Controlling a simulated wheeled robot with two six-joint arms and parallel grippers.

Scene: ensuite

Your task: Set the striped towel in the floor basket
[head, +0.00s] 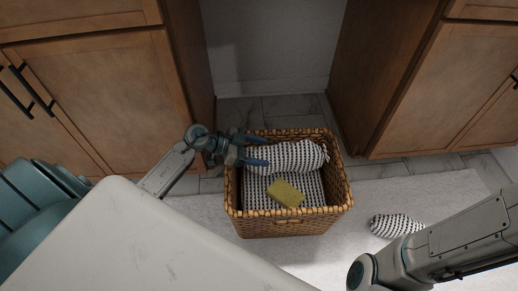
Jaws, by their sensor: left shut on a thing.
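A rolled white towel with dark stripe-like markings (298,156) is at the back of the wicker floor basket (287,225), within its rim. My left gripper (262,151) reaches in over the basket's left rim and is shut on the left end of this towel. How far the towel rests on what lies beneath cannot be told. My right arm comes in at the lower right, but its gripper is not in view.
A yellow sponge (285,193) lies on patterned cloth (257,190) inside the basket. A similar rolled towel (397,225) lies on the pale rug (420,196) to the right. Wooden cabinets (105,105) stand on both sides of an open recess.

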